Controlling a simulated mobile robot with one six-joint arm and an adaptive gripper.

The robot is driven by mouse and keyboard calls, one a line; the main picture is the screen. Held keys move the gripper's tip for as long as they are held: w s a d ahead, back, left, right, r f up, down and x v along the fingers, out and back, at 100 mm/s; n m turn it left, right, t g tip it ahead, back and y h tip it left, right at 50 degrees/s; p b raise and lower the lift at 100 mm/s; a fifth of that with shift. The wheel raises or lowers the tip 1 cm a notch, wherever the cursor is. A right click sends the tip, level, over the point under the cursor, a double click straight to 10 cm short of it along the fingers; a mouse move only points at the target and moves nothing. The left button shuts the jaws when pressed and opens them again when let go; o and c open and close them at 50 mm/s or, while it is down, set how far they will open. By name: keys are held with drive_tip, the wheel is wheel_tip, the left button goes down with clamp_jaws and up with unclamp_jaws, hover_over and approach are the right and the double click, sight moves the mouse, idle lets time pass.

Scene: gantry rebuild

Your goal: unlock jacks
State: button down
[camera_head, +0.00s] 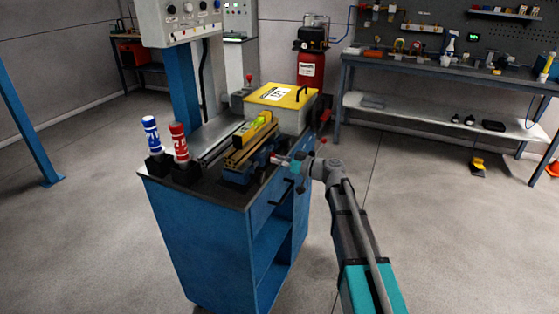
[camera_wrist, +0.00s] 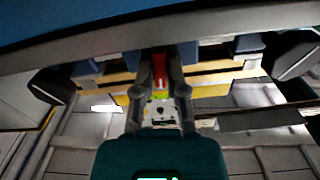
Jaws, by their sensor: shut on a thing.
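My gripper (camera_head: 288,162) is at the right front edge of the blue cabinet's dark top, beside a blue vise-like fixture (camera_head: 240,172) with brass-coloured rails. In the wrist view my gripper (camera_wrist: 160,75) is closed around a red part (camera_wrist: 159,62), with one finger on each side. The part's far end is hidden, so I cannot tell whether it is a jack's locking lever. A yellow-green level (camera_head: 252,130) lies on the rails. A red-tipped rod (camera_head: 323,141) shows just beyond my wrist. I cannot clearly make out any jack.
A blue marker-like cylinder (camera_head: 150,134) and a red one (camera_head: 179,142) stand in dark holders at the cabinet's left. A yellow-lidded case (camera_head: 281,95) sits at its back. A workbench (camera_head: 440,64) and red compressor (camera_head: 311,70) stand behind.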

drive_tip(key=shift+a+n, duration=0.1)
drive_tip(key=shift+n, duration=0.6)
drive_tip(key=c, duration=1)
unclamp_jaws()
drive_tip(key=shift+a, duration=0.1)
drive_tip(key=shift+o, duration=0.2)
drive_tip(key=shift+s+d, duration=0.1)
drive_tip(key=shift+d, duration=0.2)
drive_tip(key=v, duration=1.1)
drive_tip(key=shift+d, duration=0.3)
drive_tip(key=shift+s, duration=0.1)
